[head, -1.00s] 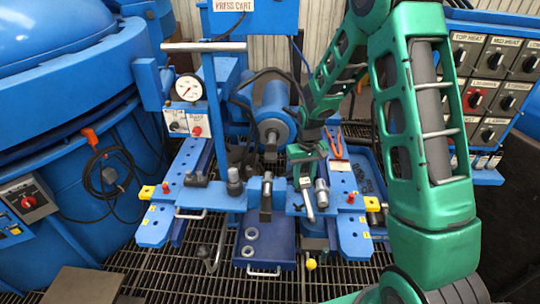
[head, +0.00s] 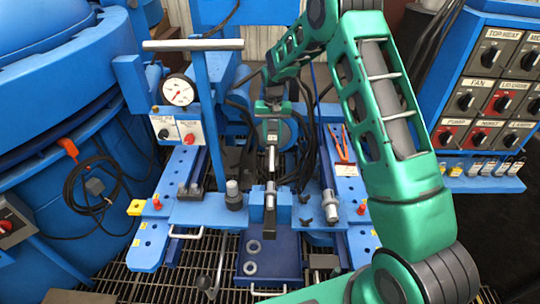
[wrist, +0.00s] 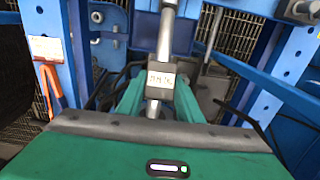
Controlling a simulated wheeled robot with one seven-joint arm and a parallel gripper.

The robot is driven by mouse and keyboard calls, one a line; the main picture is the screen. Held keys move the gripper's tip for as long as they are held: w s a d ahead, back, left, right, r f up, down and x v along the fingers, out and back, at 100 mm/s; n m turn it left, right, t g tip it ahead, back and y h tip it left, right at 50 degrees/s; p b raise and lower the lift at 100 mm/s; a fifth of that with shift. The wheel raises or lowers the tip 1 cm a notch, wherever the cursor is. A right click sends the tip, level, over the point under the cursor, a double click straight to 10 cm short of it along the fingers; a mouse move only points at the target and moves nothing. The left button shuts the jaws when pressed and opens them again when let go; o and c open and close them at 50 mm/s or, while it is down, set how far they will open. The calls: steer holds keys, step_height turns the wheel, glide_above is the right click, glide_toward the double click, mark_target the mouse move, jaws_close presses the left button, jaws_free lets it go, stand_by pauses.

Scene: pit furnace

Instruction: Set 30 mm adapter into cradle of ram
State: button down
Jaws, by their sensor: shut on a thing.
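The adapter is a silver rod (head: 271,160) with a square block (wrist: 160,80); the block carries a stamped mark that reads upside down, perhaps 30 mm. My gripper (head: 272,108) is shut on this block, with a green finger on each side in the wrist view (wrist: 157,98). The rod points toward the front of the press cart, above the middle of the cart.
Another silver fitting (head: 329,202) stands at right, a dark fitting (head: 234,196) at left. Two rings lie on the blue tray (head: 275,255). Hoses hang around the ram.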

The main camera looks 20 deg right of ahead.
mark_target(272, 153)
steer(key=shift+w, duration=0.4)
steer(key=shift+f, duration=4.8)
steer(key=c, duration=1.3)
jaws_free()
steer(key=shift+f, duration=0.15)
steer(key=shift+o, duration=0.2)
steer(key=shift+s+f, duration=0.1)
steer(key=shift+f, duration=0.05)
steer(key=r, duration=1.1)
steer(key=shift+s, duration=0.25)
steer(key=shift+d, duration=0.15)
